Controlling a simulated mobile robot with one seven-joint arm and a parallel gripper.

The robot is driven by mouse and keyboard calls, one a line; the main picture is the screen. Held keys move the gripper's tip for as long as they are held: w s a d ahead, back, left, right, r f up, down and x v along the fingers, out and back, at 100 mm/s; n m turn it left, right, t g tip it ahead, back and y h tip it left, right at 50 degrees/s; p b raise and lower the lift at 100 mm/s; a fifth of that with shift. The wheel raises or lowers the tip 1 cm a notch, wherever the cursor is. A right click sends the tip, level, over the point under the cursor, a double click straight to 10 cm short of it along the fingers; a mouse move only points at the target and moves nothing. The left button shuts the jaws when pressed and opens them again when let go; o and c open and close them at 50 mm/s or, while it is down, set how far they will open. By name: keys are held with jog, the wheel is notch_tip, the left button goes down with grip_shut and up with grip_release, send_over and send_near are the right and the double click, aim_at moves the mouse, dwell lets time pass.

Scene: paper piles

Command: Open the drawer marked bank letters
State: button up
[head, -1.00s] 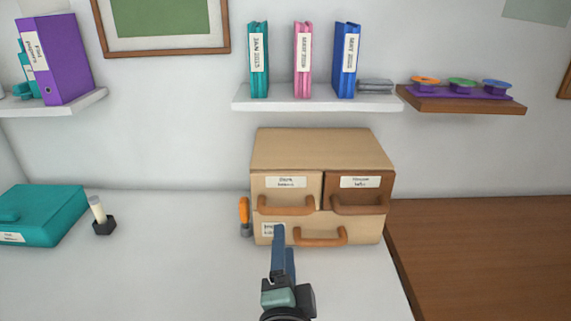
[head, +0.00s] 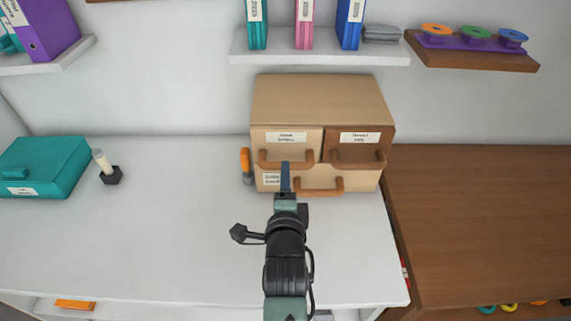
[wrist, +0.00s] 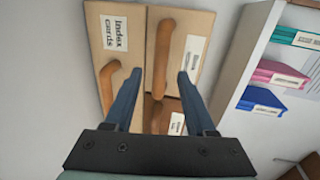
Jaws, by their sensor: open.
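A tan cabinet (head: 320,98) on the white table has two drawers above and one below. The upper left drawer (head: 318,144) has a blurred two-line label that may read bank letters; it is shut, with a brown curved handle (head: 265,158). In the wrist view, which is turned sideways, its handle (wrist: 163,45) shows between the fingers. My gripper (wrist: 158,78) is open and empty, a finger to each side of that handle's line; I cannot tell whether it touches. In the head view my gripper (head: 286,176) overlaps the handle's middle.
The lower drawer (wrist: 112,60) is labelled index cards. The darker upper right drawer (head: 360,143) is shut. An orange-handled tool (head: 245,162) stands by the cabinet's left side. A teal box (head: 55,160) and black holder (head: 111,175) are farther left. Table between is clear.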

jog(key=shift+x, duration=2.8)
jog(key=shift+r, duration=0.1)
jog(key=shift+c, duration=0.3)
grip_shut()
